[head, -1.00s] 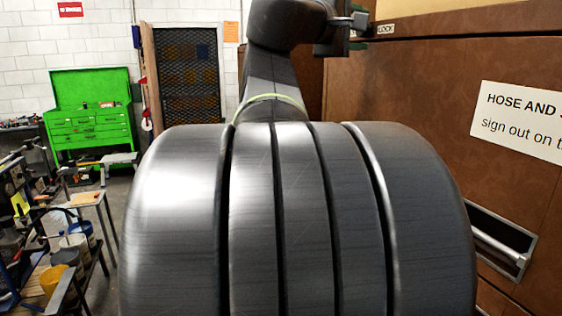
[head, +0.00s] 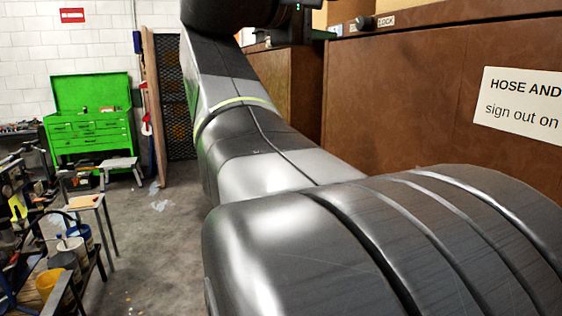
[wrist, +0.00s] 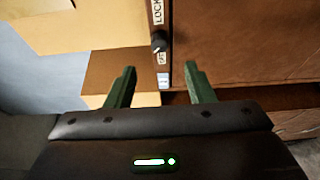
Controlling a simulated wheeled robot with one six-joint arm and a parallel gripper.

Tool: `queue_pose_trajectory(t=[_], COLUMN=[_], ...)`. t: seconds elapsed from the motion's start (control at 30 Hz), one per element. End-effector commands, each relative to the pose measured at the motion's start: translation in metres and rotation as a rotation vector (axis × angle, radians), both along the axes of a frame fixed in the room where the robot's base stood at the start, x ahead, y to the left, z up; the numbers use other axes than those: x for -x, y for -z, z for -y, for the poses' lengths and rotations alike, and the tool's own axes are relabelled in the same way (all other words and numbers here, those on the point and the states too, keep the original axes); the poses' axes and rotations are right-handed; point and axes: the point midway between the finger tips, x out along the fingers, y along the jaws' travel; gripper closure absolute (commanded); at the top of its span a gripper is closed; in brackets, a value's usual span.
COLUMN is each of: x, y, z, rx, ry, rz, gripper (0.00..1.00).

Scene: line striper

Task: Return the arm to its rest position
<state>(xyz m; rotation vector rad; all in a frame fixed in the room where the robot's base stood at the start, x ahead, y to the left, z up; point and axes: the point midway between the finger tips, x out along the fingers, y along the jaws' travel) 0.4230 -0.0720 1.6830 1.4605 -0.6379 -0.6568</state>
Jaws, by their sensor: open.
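My gripper shows in the wrist view (wrist: 160,68) with two dark green fingers spread apart and nothing between them. Beyond the fingers is a brown cabinet face with a dark knob (wrist: 158,43), a LOCK label (wrist: 157,12) above it and a small pale label below it. The fingers look apart from the knob. In the head view my arm runs from the lower right up to the top left of centre.
Brown cabinets (head: 420,100) with a white HOSE AND sign (head: 520,100) fill the right side, close to my arm. A green tool chest (head: 92,128) stands at the back left. A low rack with paint buckets (head: 75,245) is at the left. Grey floor (head: 150,250) between is clear.

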Motion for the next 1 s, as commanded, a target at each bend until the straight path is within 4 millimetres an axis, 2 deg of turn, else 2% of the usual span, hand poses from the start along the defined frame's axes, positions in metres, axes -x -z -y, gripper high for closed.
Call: queue_pose_trajectory(t=[0.37, 1.0], x=[0.026, -0.022], y=[0.001, -0.002], z=[-0.029, 0.025], rx=[-0.001, 0.0], ry=[-0.004, 0.004], rz=[0.001, -0.001], gripper=[0.52, 0.52])
